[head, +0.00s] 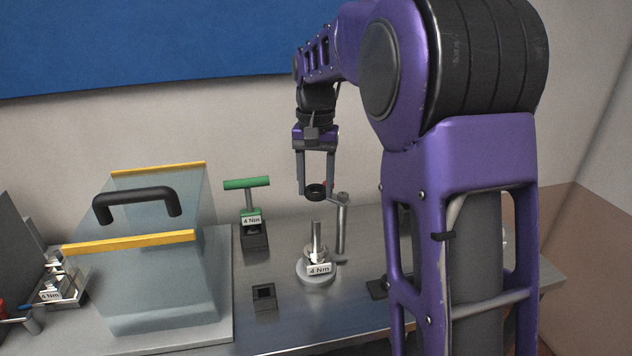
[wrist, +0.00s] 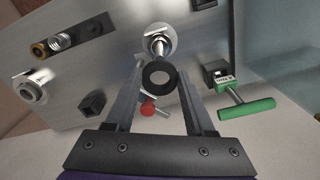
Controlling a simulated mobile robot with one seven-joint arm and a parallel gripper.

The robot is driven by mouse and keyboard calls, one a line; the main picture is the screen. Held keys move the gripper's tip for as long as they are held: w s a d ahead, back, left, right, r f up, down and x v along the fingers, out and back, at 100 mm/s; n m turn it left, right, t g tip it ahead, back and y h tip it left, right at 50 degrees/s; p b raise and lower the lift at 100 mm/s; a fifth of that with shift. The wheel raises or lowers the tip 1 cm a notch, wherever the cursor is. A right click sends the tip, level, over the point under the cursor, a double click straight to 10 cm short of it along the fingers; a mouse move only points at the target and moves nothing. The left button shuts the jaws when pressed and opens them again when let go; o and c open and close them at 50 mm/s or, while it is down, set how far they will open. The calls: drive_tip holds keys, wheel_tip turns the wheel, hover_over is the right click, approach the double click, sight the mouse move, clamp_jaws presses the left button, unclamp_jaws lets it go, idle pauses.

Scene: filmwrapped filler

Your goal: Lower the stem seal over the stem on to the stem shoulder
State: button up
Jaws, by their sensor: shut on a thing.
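The stem seal (head: 315,191) is a small black ring, held roughly level between the fingertips of my gripper (head: 316,188). The stem (head: 317,238) is a slim upright metal rod below it, with a visible gap between its top and the ring. The stem shoulder (head: 314,254) is the wider metal step at its foot, on a round base with a 4 Nm label. In the wrist view the seal (wrist: 158,76) sits between the fingers of my gripper (wrist: 160,72), with the stem (wrist: 159,46) showing just beyond its upper edge. The seal partly hides the stem's tip there.
A metal post (head: 341,225) stands close behind the stem on the right, with a red knob (wrist: 148,110) near the gripper. A green T-handle tool (head: 247,184) stands in a black holder at left. A clear guard box (head: 160,270) with a black handle stands further left. A small black block (head: 264,296) lies in front.

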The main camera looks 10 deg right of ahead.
drive_tip(key=b, duration=0.3)
hover_over(315, 249)
drive_tip(key=shift+w+d+f, duration=0.1)
drive_tip(key=shift+w+f, duration=0.05)
drive_tip(key=shift+f, duration=1.1)
drive_tip(key=shift+w+f, duration=0.1)
drive_tip(key=shift+f, duration=1.15)
drive_tip(key=shift+p, duration=0.85)
drive_tip(key=shift+f+b, duration=2.65)
drive_tip(key=shift+f, duration=2)
drive_tip(key=o, duration=1.4)
